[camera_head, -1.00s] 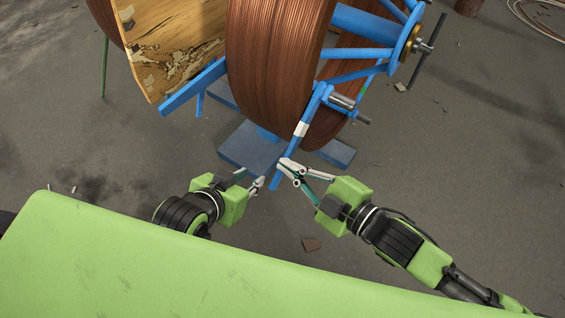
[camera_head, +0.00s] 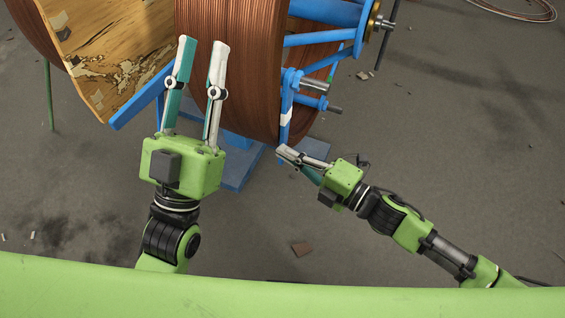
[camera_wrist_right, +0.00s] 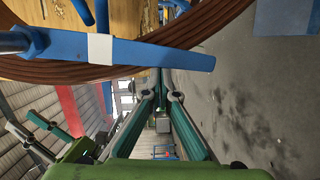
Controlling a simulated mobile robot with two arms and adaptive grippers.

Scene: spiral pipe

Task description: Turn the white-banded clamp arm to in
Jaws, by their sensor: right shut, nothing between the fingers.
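The blue clamp arm with its white band (camera_head: 286,116) hangs nearly upright at the right side of the copper coil. In the right wrist view the clamp arm (camera_wrist_right: 160,55) crosses the picture, its white band left of centre and its free end at right. My right gripper (camera_head: 281,152) is shut and empty at the clamp arm's lower end; its fingertips (camera_wrist_right: 160,76) lie close by the bar, and whether they touch cannot be told. My left gripper (camera_head: 203,43) is open and empty, pointing up in front of the coil, left of the clamp arm.
The copper coil (camera_head: 235,80) fills the top middle, beside a worn wooden disc (camera_head: 110,45). Blue spokes and a hub (camera_head: 374,22) stand at upper right. A blue foot plate (camera_head: 240,172) lies below. The floor (camera_head: 450,150) at right is mostly clear.

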